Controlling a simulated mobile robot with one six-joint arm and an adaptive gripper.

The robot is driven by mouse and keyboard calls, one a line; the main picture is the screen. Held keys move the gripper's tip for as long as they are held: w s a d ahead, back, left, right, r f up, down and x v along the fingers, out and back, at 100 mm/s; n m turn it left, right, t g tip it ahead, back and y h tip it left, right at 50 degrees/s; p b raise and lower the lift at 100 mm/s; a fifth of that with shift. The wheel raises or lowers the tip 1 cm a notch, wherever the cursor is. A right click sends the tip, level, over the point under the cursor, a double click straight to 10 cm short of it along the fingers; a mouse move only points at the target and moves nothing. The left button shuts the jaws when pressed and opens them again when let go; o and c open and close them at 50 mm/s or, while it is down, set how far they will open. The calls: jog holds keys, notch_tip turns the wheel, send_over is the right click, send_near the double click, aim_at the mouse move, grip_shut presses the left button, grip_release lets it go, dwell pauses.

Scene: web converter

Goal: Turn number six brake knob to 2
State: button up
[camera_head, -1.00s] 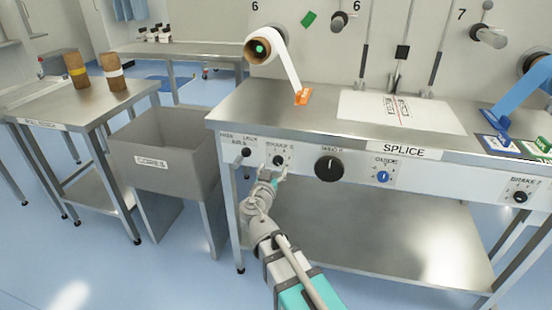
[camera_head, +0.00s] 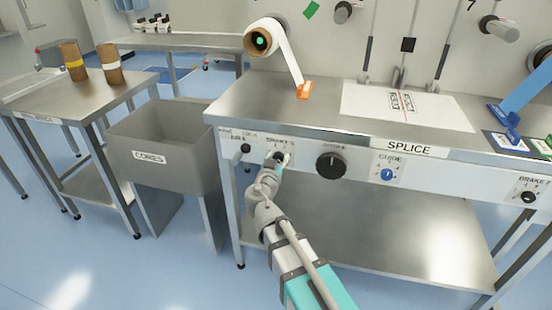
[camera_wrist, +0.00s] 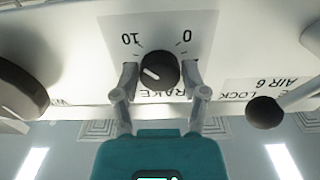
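The brake knob (camera_wrist: 159,70) is black and round, on a white label plate (camera_wrist: 185,24). In the wrist view the picture is upside down, with "0" at the upper right and "10" at the upper left. The knob's white mark points left. My gripper (camera_wrist: 160,76) has one finger on each side of the knob, with narrow gaps that look open. In the head view my gripper (camera_head: 281,162) is at the brake panel of the splice table, largely covering the knob.
The air lock knob (camera_head: 245,148) is left of the brake knob and the large winder knob (camera_head: 331,166) is right of it. The blue guide knob (camera_head: 387,174) is farther right. A grey cores bin (camera_head: 165,157) stands at the left. The table top (camera_head: 260,105) is above.

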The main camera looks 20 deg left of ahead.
jog(key=c, duration=0.4)
jog(key=shift+s+a, duration=0.15)
jog(key=shift+a, duration=0.4)
grip_shut()
jog(key=shift+d, duration=0.45)
